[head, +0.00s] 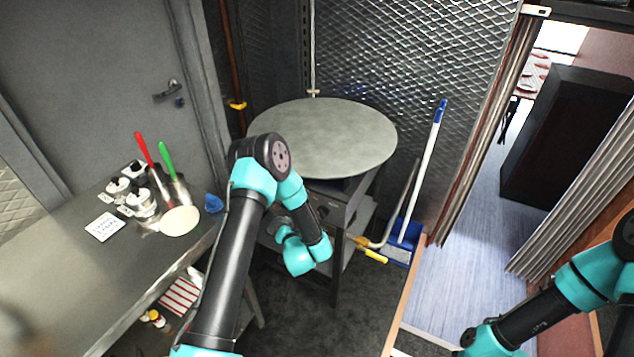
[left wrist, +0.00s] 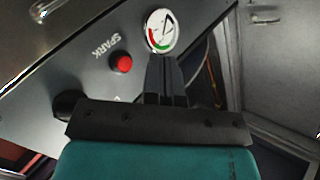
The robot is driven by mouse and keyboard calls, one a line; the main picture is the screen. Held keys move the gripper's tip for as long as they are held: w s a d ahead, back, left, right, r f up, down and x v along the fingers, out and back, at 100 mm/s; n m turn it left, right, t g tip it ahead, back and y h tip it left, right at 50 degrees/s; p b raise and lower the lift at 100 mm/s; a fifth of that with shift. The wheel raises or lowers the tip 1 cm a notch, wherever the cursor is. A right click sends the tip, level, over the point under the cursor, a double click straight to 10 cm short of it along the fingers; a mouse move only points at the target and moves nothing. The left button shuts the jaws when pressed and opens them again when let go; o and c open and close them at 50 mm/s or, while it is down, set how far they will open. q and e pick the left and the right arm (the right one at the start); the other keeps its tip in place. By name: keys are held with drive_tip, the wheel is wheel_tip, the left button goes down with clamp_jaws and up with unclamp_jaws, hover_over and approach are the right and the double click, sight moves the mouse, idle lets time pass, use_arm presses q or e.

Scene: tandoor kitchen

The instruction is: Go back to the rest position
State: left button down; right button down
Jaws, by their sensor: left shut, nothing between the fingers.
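My left gripper (left wrist: 164,62) shows in the left wrist view with its two dark fingers together and nothing between them. Its tips are in front of a metal panel, close to a round gauge (left wrist: 162,31) in the picture. I cannot tell whether they touch it. In the head view my left arm rises from the bottom, bends at the elbow and hangs down in front of the round-topped oven (head: 322,136). Its fingers are hard to make out there. My right arm is at the lower right edge, and its gripper is out of the picture.
The panel has a red button (left wrist: 122,64) marked SPARK and a black knob (left wrist: 68,105). A metal counter (head: 62,262) at left holds jars, a red and a green handled tool and a pale disc (head: 180,221). A broom (head: 425,160) and blue dustpan stand right of the oven.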

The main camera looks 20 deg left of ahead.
use_arm(q)
drive_tip(key=s+d+f+g+h, duration=0.5)
drive_tip(key=s+d+f+h, duration=0.1)
drive_tip(key=s+d+h, duration=0.35)
drive_tip(key=s+d+g+h, duration=0.2)
drive_tip(key=s+d+g, duration=0.1)
drive_tip(key=s, duration=0.4)
drive_tip(key=s+d+n+g+h, duration=0.1)
drive_tip(key=s+d+g+h, duration=0.2)
drive_tip(key=s, duration=0.5)
drive_tip(key=shift+s+d+r+g, duration=0.15)
drive_tip(key=shift+s+r+g, duration=0.15)
drive_tip(key=shift+g, duration=0.1)
drive_tip(key=c, duration=1.8)
unclamp_jaws()
